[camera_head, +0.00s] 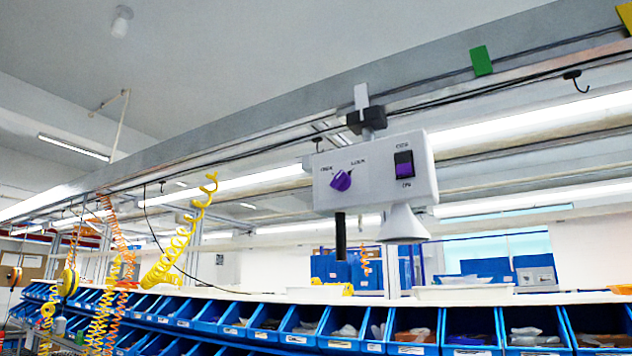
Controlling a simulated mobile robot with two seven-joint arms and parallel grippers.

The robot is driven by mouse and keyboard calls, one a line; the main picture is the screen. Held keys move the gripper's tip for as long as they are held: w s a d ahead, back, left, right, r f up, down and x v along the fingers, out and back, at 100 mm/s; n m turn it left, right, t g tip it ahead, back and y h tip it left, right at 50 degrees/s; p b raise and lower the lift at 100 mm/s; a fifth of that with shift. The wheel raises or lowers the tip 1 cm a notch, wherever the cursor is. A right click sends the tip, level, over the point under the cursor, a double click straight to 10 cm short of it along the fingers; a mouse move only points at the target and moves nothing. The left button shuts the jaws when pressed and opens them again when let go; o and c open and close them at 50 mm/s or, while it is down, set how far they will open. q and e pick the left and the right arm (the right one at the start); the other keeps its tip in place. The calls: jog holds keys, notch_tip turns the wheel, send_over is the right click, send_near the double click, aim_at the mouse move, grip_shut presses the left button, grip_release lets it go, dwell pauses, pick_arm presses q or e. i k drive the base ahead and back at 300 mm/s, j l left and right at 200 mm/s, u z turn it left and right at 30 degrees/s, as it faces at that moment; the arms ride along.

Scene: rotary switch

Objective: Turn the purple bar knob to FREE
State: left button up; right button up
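The purple bar knob (341,181) sits on the left half of the front face of a white box (375,190). A label that appears to read FREE is at its upper left, and one that appears to read LOCK is at its upper right. The bar is tilted, with its upper end leaning to the right, toward LOCK; I cannot make out a pointer mark. Neither of my grippers shows in the head view, and nothing touches the knob.
A dark rocker switch (404,165) with a purple part is right of the knob. The box hangs from an overhead rail by a black clamp (366,120). A white cone (403,225) and a black rod (340,237) hang below. Blue bins (470,331) line the bottom.

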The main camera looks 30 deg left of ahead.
aim_at(341, 180)
jog(key=j, duration=1.8)
jog(key=i, duration=0.05)
